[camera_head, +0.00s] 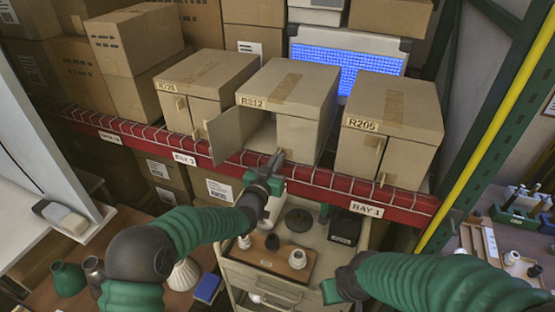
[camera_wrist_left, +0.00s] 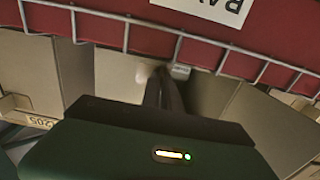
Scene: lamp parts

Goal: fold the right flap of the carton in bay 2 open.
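The middle carton (camera_head: 297,88), labelled R312, stands on the red-edged shelf. Its left flap (camera_head: 226,134) stands open toward me, showing a dark gap. Its right flap (camera_head: 298,137) looks closed across the front, with a small tab near its lower left edge. My left gripper (camera_head: 276,160) is up against the carton front at that tab. In the left wrist view its dark fingers (camera_wrist_left: 163,88) are close together before the cardboard; whether they grip the tab is unclear. My right gripper (camera_head: 340,288) is low near the cart, fingertips indistinct.
Closed cartons R205 (camera_head: 394,116) and a left neighbour (camera_head: 205,85) flank the middle carton closely. The red shelf beam (camera_head: 325,182) with wire mesh runs below. A cart (camera_head: 265,284) with lamp parts stands under my left arm. A yellow post (camera_head: 487,130) rises at right.

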